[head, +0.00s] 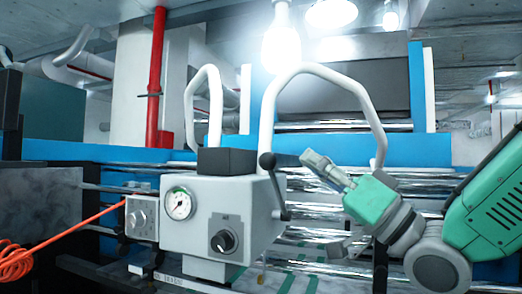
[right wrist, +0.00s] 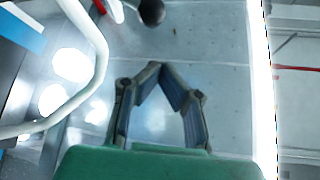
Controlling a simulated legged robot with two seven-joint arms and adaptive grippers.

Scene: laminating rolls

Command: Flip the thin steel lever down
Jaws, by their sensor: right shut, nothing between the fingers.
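The thin lever (head: 276,186) is on the right side of the white control box (head: 237,204). It stands up, leaning slightly left, with a dark ball knob (head: 267,160) at its top end. The knob also shows at the top edge of the right wrist view (right wrist: 151,11). My right gripper (head: 308,157) is shut and empty, a little to the right of the knob in the head view, with no visible contact. In the right wrist view its fingertips (right wrist: 160,68) come together below the knob. My left gripper is not in view.
The box carries a round gauge (head: 179,204) and a black dial (head: 224,241). A bent white tube (head: 318,69) arches above the lever. Shiny rollers (head: 325,209) run behind. A coiled orange hose (head: 15,262) lies at the left.

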